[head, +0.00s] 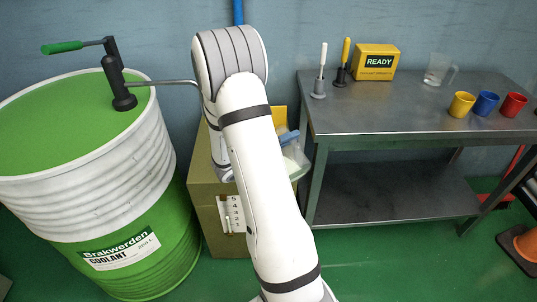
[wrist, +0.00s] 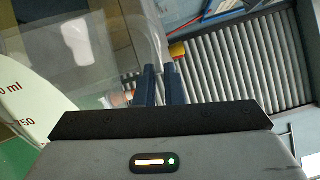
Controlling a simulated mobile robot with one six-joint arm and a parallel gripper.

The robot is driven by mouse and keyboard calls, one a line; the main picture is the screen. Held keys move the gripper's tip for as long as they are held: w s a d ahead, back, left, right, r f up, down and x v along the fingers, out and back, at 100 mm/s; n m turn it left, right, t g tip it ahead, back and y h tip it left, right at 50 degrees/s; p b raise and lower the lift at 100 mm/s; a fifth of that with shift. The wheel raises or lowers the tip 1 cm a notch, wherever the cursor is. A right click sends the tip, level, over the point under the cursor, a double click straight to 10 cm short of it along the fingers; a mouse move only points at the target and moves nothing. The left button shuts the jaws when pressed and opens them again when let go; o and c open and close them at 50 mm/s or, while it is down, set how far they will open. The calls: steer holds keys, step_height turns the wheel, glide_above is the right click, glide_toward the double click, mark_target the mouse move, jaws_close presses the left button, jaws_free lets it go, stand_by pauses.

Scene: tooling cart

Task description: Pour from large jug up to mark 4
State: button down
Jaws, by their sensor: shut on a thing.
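My gripper (wrist: 161,75) is shut on the clear handle of the large jug (wrist: 110,35) in the wrist view. Red marks, one reading 750, show on the jug's left side against pale liquid. In the head view the jug (head: 297,163) shows partly behind my arm, with pale contents, beside the upper right of an olive tank (head: 206,218). A blue part shows at its top. The tank's front carries a white numbered scale (head: 232,214), with 4 among its numbers; any level there is too small to read. My arm hides the tank's opening and most of my gripper.
A white and green coolant drum (head: 115,215) with a hand pump stands left. A metal bench (head: 400,110) at right holds a clear smaller jug (head: 437,70), yellow, blue and red cups, a yellow READY box and two upright tools. An orange cone (head: 525,245) stands far right.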

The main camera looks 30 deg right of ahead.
steer(key=shift+w+d+r+n+p, duration=0.15)
steer(key=shift+w+n+p, duration=0.35)
steer(key=shift+p, duration=0.7)
stand_by(1.4)
